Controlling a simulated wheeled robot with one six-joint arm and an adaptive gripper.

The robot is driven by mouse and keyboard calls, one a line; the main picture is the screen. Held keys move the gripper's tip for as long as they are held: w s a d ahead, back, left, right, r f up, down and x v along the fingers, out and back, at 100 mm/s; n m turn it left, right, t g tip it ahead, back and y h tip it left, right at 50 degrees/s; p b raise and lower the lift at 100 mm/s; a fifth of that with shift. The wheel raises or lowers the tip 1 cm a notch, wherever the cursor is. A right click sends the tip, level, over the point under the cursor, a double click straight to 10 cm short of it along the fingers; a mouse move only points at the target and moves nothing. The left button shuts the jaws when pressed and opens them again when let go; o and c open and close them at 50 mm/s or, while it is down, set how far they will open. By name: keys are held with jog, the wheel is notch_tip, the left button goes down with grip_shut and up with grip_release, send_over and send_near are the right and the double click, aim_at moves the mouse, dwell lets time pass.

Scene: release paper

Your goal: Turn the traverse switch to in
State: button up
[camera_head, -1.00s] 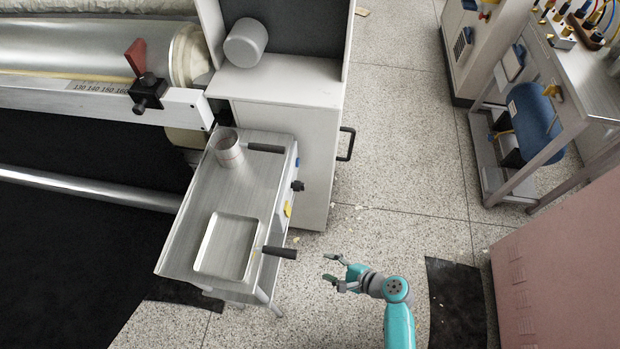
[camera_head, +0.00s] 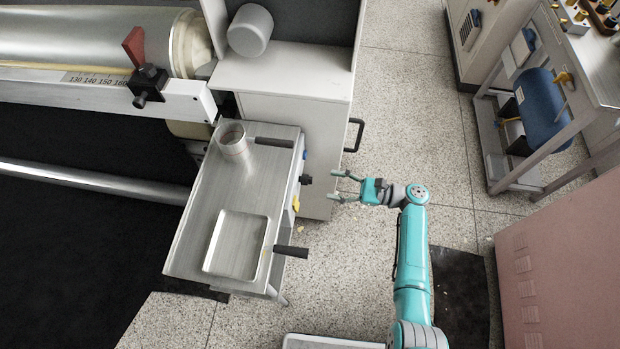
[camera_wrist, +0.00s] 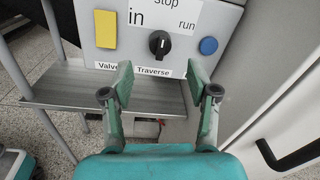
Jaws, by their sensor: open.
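The traverse switch (camera_wrist: 160,43) is a black rotary knob on a light grey panel in the wrist view, above a "Traverse" label. The words "in", "stop" and "run" are printed around it, and a white line on the knob points up towards "stop". In the head view the knob (camera_head: 306,179) sticks out from the right side of the metal trolley. My gripper (camera_head: 334,187) is open and empty, to the right of the knob and apart from it. In the wrist view the fingers (camera_wrist: 158,88) stand on either side, below the knob, with the knob centred between them.
A yellow plate (camera_wrist: 106,29) is left of the switch, and a blue button (camera_wrist: 208,46) is right of it. A black cabinet handle (camera_head: 353,135) is near. The trolley carries a metal cup (camera_head: 233,141) and a shallow tray (camera_head: 236,246).

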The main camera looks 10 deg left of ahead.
aim_at(310, 183)
jog(key=a, duration=0.7)
jog(key=shift+w+a, duration=0.3)
jog(key=shift+a, duration=0.1)
grip_shut()
